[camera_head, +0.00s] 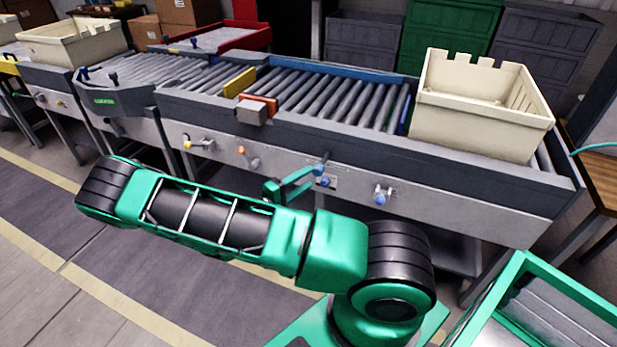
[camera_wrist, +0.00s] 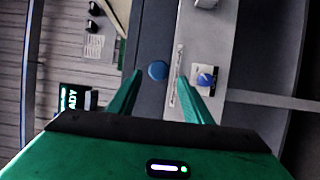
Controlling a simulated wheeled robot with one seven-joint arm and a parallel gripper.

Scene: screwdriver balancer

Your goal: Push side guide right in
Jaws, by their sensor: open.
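I cannot tell for sure which part is the right side guide. A round blue knob (camera_head: 318,169) sits at the front rail of the conveyor, and it also shows in the wrist view (camera_wrist: 157,70). My gripper (camera_head: 308,178) is open, with its green fingers beside this knob. In the wrist view, my gripper (camera_wrist: 159,76) has one finger on each side of the knob; I cannot tell whether they touch it. A second blue knob (camera_wrist: 206,79) on a pale plate lies just right of the right finger.
The roller conveyor (camera_head: 480,192) carries a cream crate (camera_head: 480,120) at its right end. An orange-and-grey block (camera_head: 257,109) and a yellow bar (camera_head: 239,82) stand left of the crate. Another blue-knobbed lever (camera_head: 381,196) sticks out to the right. A lit READY sign (camera_wrist: 76,98) shows at left.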

